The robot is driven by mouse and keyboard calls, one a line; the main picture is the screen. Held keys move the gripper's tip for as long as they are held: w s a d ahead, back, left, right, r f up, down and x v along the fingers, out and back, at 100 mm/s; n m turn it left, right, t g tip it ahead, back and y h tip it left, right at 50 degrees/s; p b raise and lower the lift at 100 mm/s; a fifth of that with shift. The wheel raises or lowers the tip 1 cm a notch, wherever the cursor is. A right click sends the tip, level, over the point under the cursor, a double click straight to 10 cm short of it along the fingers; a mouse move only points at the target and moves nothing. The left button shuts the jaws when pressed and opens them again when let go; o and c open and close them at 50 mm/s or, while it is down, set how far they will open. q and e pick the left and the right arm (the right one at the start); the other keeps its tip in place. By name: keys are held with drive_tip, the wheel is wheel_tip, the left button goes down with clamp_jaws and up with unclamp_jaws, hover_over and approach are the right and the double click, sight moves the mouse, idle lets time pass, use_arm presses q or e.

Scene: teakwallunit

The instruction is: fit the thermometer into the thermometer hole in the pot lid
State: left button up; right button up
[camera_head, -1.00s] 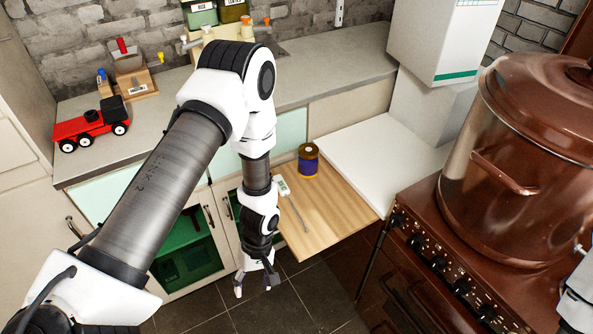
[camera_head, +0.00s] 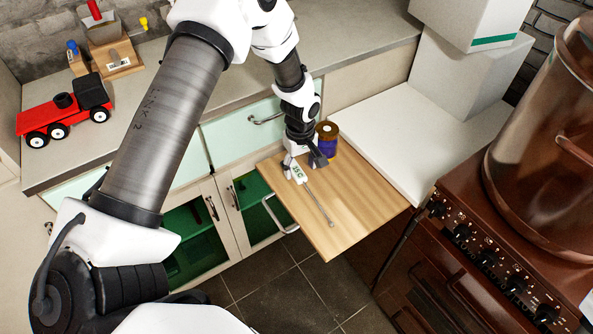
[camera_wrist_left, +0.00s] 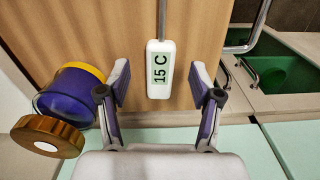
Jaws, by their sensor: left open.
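The thermometer (camera_head: 297,174) lies on the wooden pull-out board, its white display end toward the counter and its thin metal probe pointing toward the front edge. In the left wrist view its display (camera_wrist_left: 160,69) reads 15 C. My left gripper (camera_head: 303,163) is over the display end, open, with one finger on each side and gaps to both. The fingers also show in the left wrist view (camera_wrist_left: 160,95). The brown pot (camera_head: 540,140) stands on the stove at the right, cut off by the frame edge. The lid's hole is not visible. My right gripper is not in view.
A blue and gold spool-like jar (camera_head: 327,139) stands on the board (camera_head: 345,200) close beside my left gripper. A white slab (camera_head: 400,140) lies right of the board. The stove (camera_head: 480,240) is further right. A red toy truck (camera_head: 62,115) is on the counter.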

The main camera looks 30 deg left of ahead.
sight(298, 175)
use_arm(q)
wheel_tip(298, 175, down, 3)
drive_tip(key=shift+s+d+r, duration=0.1)
drive_tip(key=shift+r, duration=0.1)
clamp_jaws()
